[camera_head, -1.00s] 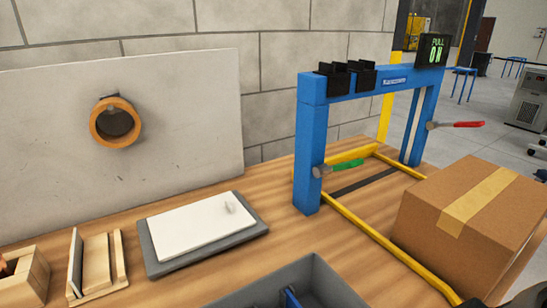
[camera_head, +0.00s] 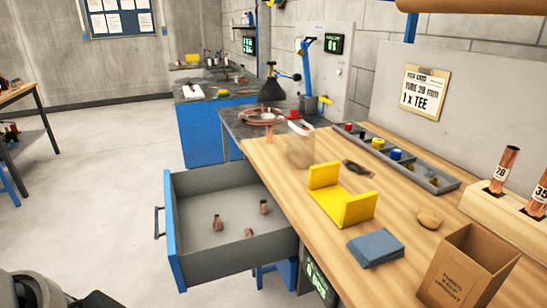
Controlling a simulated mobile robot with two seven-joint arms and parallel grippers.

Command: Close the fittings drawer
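The fittings drawer (camera_head: 190,184) is pulled out from under the left end of the wooden bench. It has grey inner walls, a blue front and a dark handle (camera_head: 158,222) on its left side. Several small copper fittings (camera_head: 218,223) lie apart on its floor. Neither of my grippers can be made out in the head view. A dark and grey part, likely of my own arm, shows at the bottom left corner, but no fingertips are visible there.
The wooden bench (camera_head: 290,185) carries a yellow bracket (camera_head: 341,200), blue cloths (camera_head: 376,247), an open cardboard box (camera_head: 468,268), a compartment tray (camera_head: 440,183) and a tube rack (camera_head: 510,215). A grey work surface stands behind. The floor left of the drawer is clear.

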